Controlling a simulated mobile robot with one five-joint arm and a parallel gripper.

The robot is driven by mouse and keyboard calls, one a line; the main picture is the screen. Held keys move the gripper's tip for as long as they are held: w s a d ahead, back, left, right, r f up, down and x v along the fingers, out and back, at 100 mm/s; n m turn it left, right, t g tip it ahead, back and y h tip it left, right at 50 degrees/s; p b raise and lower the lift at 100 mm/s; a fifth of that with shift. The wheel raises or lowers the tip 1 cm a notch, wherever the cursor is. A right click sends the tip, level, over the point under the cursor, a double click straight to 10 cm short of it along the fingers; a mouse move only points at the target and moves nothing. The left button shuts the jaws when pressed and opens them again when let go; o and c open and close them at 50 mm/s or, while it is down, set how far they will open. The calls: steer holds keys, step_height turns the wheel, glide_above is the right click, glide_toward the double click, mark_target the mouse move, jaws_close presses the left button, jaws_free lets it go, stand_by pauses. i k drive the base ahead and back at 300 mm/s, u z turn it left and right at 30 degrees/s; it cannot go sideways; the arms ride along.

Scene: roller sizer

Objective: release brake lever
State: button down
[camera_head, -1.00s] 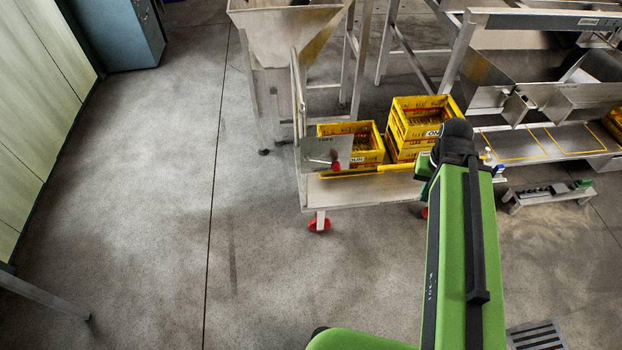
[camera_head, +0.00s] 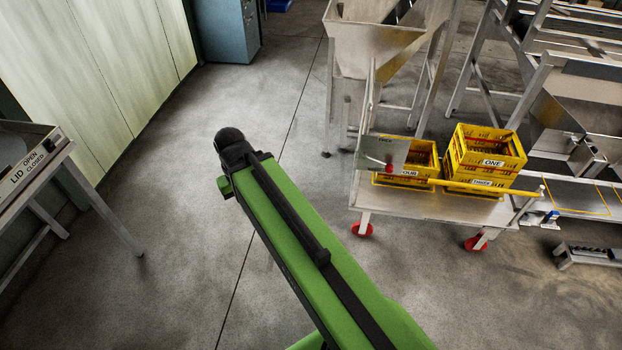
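The brake lever, a short lever with a red knob (camera_head: 388,168), sits at a grey metal plate (camera_head: 378,151) on the left end of the cart. The plate has small lettering that I cannot read clearly. The cart's flat grey deck (camera_head: 425,206) stands on red-wheeled casters, and a yellow bar (camera_head: 455,186) runs along its near side. My green arm reaches up the middle of the picture, left of the cart and apart from it. My gripper is hidden beyond the black joint at the arm's far end, so its fingers do not show.
Yellow crates (camera_head: 484,158) stand on the cart. A metal hopper (camera_head: 365,45) is behind it, with steel machine frames at right. A sloped stand marked LID OPEN/CLOSED (camera_head: 35,172) is at left.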

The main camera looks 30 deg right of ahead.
mark_target(389, 167)
steer(key=u, duration=1.6)
steer(key=k, duration=1.95)
steer(key=z, duration=0.15)
steer(key=i, duration=0.95)
steer(key=u, duration=0.05)
